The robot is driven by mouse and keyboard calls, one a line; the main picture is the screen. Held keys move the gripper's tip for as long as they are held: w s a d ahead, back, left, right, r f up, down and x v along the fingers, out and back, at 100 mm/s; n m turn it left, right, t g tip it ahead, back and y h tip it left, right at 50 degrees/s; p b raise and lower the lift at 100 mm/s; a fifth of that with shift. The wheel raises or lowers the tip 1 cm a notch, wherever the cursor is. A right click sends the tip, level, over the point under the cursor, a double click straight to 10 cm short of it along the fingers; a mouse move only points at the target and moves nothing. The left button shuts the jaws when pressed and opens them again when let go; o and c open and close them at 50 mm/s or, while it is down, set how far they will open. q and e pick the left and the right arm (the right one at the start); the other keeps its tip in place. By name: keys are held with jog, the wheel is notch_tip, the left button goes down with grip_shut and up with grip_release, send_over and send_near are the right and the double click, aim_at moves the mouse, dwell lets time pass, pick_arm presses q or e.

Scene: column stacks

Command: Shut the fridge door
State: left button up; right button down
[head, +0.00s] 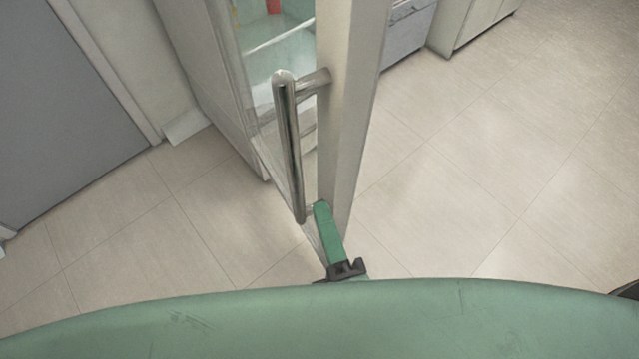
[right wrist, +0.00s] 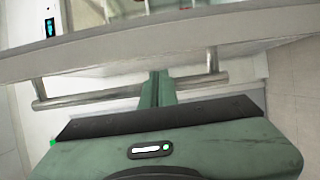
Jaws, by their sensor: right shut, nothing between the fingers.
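The fridge door (head: 350,110) stands open, seen nearly edge-on in the middle of the head view. Its long metal handle (head: 288,150) is on the door's left side. In the right wrist view the handle (right wrist: 95,97) runs across below the pale door edge (right wrist: 160,42). My right gripper (head: 323,207) is shut and empty, its green fingers by the lower end of the handle and the door edge. In the right wrist view the fingers (right wrist: 156,75) cross in front of the handle bar; I cannot tell whether they touch it. My left gripper is not in view.
The fridge interior (head: 275,60) shows shelves and a red item (head: 273,6). A grey panel (head: 60,110) stands at the left. Low cabinets (head: 465,22) are at the top right. The tiled floor (head: 500,170) right of the door is clear.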

jog(key=p+x, duration=0.3)
jog(key=x, duration=0.6)
